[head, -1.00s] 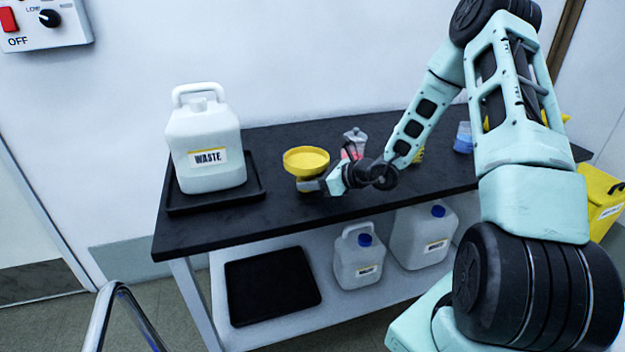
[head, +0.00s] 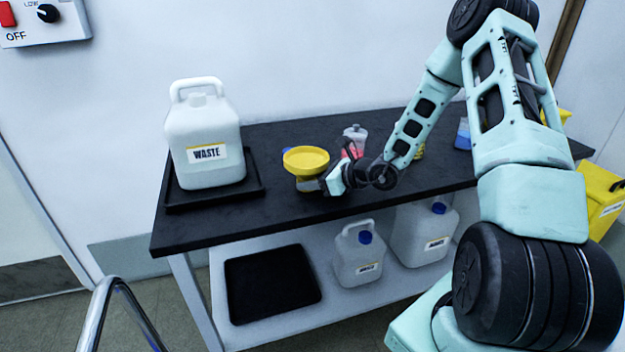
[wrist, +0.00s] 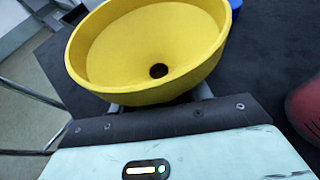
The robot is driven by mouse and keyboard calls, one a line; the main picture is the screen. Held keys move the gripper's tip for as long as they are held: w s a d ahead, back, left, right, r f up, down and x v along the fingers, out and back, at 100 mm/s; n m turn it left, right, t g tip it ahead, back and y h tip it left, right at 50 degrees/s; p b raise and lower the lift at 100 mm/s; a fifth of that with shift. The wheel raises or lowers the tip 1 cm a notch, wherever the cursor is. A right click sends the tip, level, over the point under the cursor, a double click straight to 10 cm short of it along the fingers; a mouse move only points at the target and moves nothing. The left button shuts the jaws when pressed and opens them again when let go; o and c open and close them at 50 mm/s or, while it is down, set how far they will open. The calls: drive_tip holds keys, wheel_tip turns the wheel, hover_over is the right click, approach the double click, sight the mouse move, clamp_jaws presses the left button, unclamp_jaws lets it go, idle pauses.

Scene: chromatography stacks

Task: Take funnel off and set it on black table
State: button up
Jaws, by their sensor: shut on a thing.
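A yellow funnel (head: 306,158) is at my gripper (head: 309,184), over the middle of the black table (head: 262,203). In the wrist view the funnel (wrist: 150,45) fills the upper part, its bowl facing up with a dark hole in the middle. My gripper (wrist: 160,100) is shut on the funnel, with its fingers under the bowl. The funnel's stem is hidden. I cannot tell whether the funnel touches the table. A white jug labelled WASTE (head: 205,140) stands upright in a black tray (head: 215,200) at the left, capped in white.
A flask with red liquid (head: 355,140) stands just behind my gripper; a red shape (wrist: 306,108) is close at the right in the wrist view. A blue bit (head: 287,151) shows behind the funnel. A blue-liquid bottle (head: 463,135) stands farther right. Table between tray and funnel is clear.

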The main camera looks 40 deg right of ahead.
drive_tip(key=o, duration=1.1)
drive_tip(key=p+v, duration=0.1)
drive_tip(key=v, duration=1.6)
drive_tip(key=s+a+r+n+g+y+p, duration=0.1)
drive_tip(key=s+a+r+n+g+p, duration=0.15)
drive_tip(key=a+n+g, duration=0.4)
drive_tip(key=s+a+r+n+g+y+p, duration=0.1)
drive_tip(key=a+r+n+y, duration=0.2)
drive_tip(key=a, duration=0.6)
drive_tip(key=s+a+r+n+g+p, duration=0.1)
drive_tip(key=s+a+r+n+g, duration=0.1)
drive_tip(key=a+n+g, duration=0.35)
drive_tip(key=s+a+r+n+h+p, duration=0.3)
drive_tip(key=s+a+n, duration=0.3)
drive_tip(key=n, duration=0.5)
drive_tip(key=s+a+r+n+t+h+p, duration=0.1)
drive_tip(key=s+a+r+n+h+p, duration=0.2)
drive_tip(key=n, duration=0.9)
drive_tip(key=s+a+r+h, duration=0.3)
drive_tip(key=s+a, duration=0.1)
drive_tip(key=a, duration=0.1)
drive_tip(key=shift+s+a+r, duration=0.15)
drive_tip(key=shift+s+r, duration=0.1)
drive_tip(key=shift+s, duration=0.1)
